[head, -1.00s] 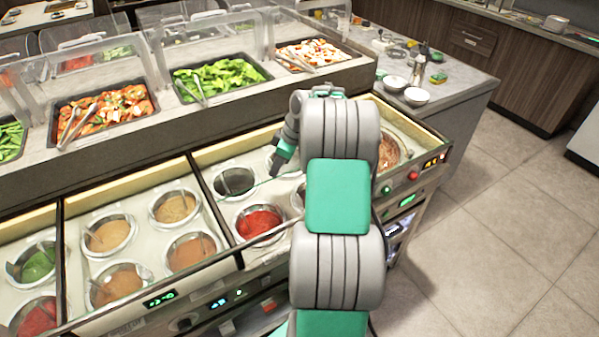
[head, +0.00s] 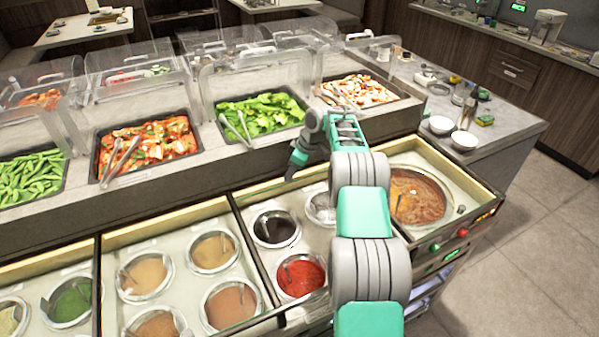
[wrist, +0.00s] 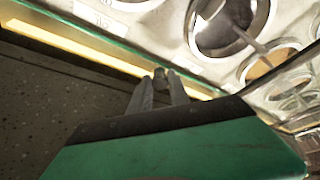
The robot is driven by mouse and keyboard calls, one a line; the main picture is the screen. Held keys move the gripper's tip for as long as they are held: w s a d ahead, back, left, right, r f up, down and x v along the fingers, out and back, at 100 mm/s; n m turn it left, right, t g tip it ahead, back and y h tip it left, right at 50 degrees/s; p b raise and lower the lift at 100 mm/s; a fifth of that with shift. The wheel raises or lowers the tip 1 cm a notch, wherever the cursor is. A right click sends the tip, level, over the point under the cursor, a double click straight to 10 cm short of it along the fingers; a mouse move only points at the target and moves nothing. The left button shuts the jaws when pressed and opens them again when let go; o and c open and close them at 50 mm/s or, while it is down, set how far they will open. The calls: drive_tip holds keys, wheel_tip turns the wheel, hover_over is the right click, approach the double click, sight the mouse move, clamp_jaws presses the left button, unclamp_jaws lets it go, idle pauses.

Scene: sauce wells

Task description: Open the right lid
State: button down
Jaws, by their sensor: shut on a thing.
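My gripper (head: 291,173) is low at the back edge of the well counter, behind the black sauce well (head: 275,228). In the wrist view my gripper (wrist: 160,80) has its two grey fingers close together, with a small dark grey-green knob (wrist: 160,72) at their tips. The knob lies by the pale yellow rear rail (wrist: 85,45); what it joins is hidden. I cannot make out a clear outline of the right lid. The red sauce well (head: 301,276) and the large brown soup well (head: 418,195) show uncovered at the surface. My arm hides part of the section between them.
Food trays with greens (head: 262,115) and a red dish (head: 148,148) stand behind, under clear raised guards (head: 235,80). Tan sauce wells (head: 213,251) lie to the left. White bowls (head: 464,140) stand on the side counter. Open floor lies at the right.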

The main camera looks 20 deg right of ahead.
drive_tip(key=shift+a, duration=0.15)
drive_tip(key=c, duration=1.5)
unclamp_jaws()
drive_tip(key=shift+o, duration=1.3)
drive_tip(key=v, duration=0.8)
drive_tip(key=shift+s, duration=0.1)
